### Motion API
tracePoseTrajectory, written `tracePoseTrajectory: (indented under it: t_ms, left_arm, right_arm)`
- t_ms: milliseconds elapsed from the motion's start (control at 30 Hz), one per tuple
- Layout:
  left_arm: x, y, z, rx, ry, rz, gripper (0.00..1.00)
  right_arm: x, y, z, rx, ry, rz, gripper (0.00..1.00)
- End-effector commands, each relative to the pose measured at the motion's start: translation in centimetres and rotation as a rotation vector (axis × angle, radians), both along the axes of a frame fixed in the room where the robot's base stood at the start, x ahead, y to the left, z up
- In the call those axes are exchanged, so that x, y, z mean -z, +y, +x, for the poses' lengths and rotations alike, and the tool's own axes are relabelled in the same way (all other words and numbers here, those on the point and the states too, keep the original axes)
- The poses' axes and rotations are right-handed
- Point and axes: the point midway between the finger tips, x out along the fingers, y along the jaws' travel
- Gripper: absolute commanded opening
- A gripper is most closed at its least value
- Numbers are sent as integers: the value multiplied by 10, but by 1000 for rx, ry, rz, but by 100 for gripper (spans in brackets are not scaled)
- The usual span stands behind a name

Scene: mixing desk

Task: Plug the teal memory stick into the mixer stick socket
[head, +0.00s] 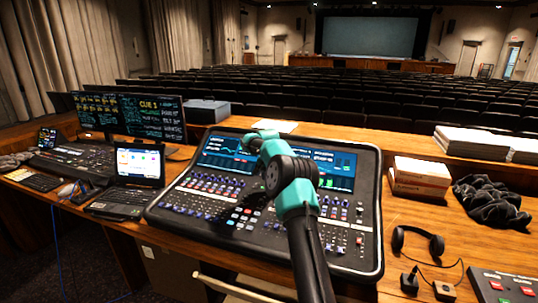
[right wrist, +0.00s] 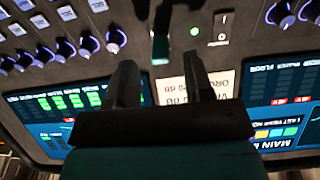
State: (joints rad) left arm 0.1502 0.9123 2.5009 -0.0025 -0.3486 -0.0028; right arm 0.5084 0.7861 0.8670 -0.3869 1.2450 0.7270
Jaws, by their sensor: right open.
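The mixer (head: 262,205) is a large black desk with faders, knobs and two screens. My right arm reaches over it in the head view, and its links hide the gripper's fingertips there. In the right wrist view my right gripper (right wrist: 160,66) is open, with its two dark fingers apart over the panel between the screens. A small dark teal piece (right wrist: 160,48), which looks like the memory stick, shows just beyond the gap between the fingertips, not gripped. I cannot tell whether it sits in the socket; the socket itself is not clear. My left gripper is not in view.
Beside the teal piece are a green light (right wrist: 195,31) and a switch (right wrist: 222,28); knobs (right wrist: 90,43) line the panel. A laptop (head: 138,172) stands left of the mixer. Boxes (head: 420,175), headphones (head: 418,242) and a button box (head: 505,287) lie to the right.

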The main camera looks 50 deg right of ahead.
Motion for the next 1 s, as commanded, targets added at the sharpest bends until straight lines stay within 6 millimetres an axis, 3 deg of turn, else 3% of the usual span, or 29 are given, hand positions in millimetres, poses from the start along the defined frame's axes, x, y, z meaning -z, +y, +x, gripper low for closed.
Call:
tracePoseTrajectory:
  t_ms: [533,733,1000]
  left_arm:
    - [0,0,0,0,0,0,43]
    - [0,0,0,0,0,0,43]
    - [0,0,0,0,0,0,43]
  right_arm:
    - [-105,11,-4,0,-4,-1,48]
    - [-125,12,-5,-1,-1,-1,48]
    - [-129,13,-6,-1,0,1,48]
